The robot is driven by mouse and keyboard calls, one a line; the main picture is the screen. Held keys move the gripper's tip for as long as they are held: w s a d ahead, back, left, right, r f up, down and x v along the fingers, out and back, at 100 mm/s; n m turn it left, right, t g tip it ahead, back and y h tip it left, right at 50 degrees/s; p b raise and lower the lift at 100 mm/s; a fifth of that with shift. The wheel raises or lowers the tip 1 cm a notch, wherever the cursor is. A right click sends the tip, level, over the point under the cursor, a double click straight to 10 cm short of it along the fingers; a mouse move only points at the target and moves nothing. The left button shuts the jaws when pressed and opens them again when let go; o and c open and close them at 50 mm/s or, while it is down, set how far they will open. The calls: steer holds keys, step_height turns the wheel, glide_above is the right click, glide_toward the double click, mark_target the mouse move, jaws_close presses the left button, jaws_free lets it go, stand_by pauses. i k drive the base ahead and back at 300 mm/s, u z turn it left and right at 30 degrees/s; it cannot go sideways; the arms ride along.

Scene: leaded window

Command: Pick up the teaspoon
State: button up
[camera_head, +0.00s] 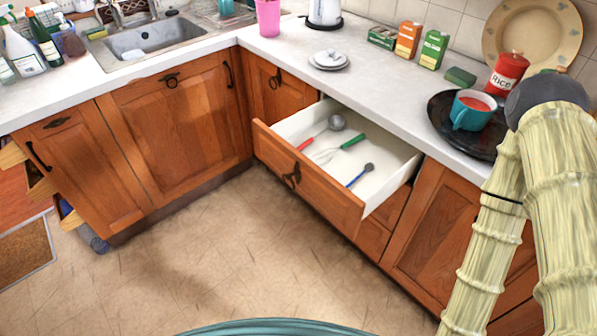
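The teaspoon (359,176) is small, with a blue handle and a dark grey bowl. It lies flat in the open white drawer (395,165), toward the drawer's right side. Its bowl points to the upper right and its handle to the lower left. It lies apart from the other utensils, and nothing covers it. My arm stands at the right edge of the picture, to the right of the drawer. My gripper cannot be made out in this view.
The drawer also holds a red-handled ladle (321,132) and a green-handled fork-like utensil (341,148). The wooden drawer front (305,182) juts over clear floor (230,240). On the counter (375,87), a teal mug (470,114) stands on a dark round tray (443,125), near my arm.

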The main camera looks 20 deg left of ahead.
mark_target(368, 167)
steer(key=u, duration=1.9)
steer(key=k, duration=0.35)
steer(key=z, duration=1.2)
